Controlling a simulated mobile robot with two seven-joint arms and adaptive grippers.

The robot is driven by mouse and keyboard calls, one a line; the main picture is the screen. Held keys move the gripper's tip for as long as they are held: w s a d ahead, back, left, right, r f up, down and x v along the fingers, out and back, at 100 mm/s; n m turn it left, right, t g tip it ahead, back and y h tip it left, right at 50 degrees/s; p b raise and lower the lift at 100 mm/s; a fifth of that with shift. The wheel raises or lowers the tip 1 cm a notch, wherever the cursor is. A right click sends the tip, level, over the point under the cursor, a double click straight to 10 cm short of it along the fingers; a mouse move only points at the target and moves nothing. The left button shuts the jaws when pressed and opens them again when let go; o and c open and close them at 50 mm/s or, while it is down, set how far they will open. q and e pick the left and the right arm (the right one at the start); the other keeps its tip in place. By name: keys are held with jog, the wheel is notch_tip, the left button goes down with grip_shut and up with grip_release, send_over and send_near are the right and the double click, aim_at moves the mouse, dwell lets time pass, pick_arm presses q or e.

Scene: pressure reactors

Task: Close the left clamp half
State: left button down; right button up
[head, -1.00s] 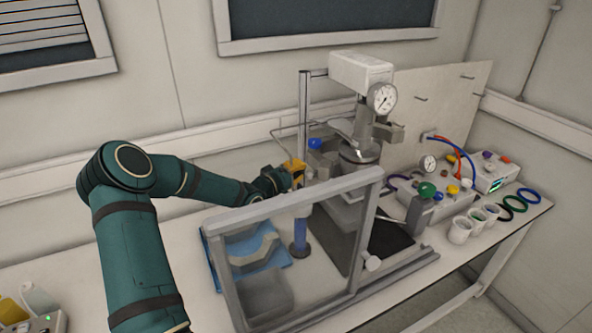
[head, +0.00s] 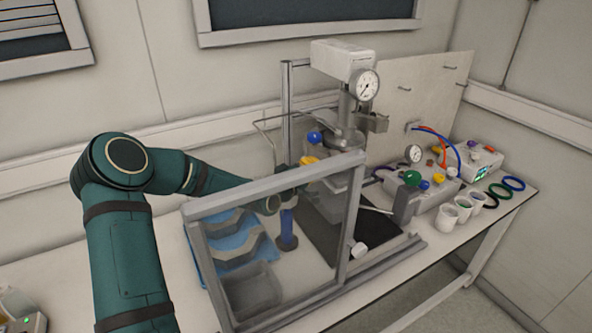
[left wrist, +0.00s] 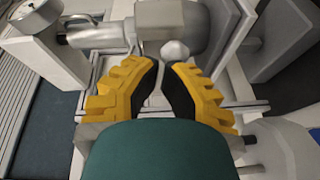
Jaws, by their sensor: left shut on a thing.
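The pressure reactor (head: 345,141) stands at the middle of the bench, its head unit and gauge above it. My left gripper (head: 309,161) is at the left side of the reactor, behind a framed clear shield; its yellow finger shows there. In the left wrist view, the yellow fingers with black pads of my left gripper (left wrist: 162,72) are nearly together, at a pale round knob (left wrist: 175,50). The knob sits by a grey block (left wrist: 160,20), which appears to be the left clamp half. The exact contact is partly hidden between the pads. My right gripper is out of view.
The shield frame (head: 350,215) stands in front of the reactor. Grey curved pieces lie on a blue mat (head: 206,250) behind it, beside a blue cylinder (head: 287,228). A control box (head: 425,190), white cups (head: 448,216) and coloured rings stand at the right.

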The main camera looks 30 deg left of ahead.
pick_arm(q)
jog(key=shift+w+d+b, duration=0.3)
jog(key=shift+w+d, duration=0.05)
jog(key=shift+d, duration=0.4)
jog(key=shift+w+d+b, duration=0.35)
jog(key=shift+d, duration=0.45)
jog(key=shift+w+d+b, duration=0.3)
jog(key=shift+w+d, duration=0.05)
jog(key=shift+d, duration=0.4)
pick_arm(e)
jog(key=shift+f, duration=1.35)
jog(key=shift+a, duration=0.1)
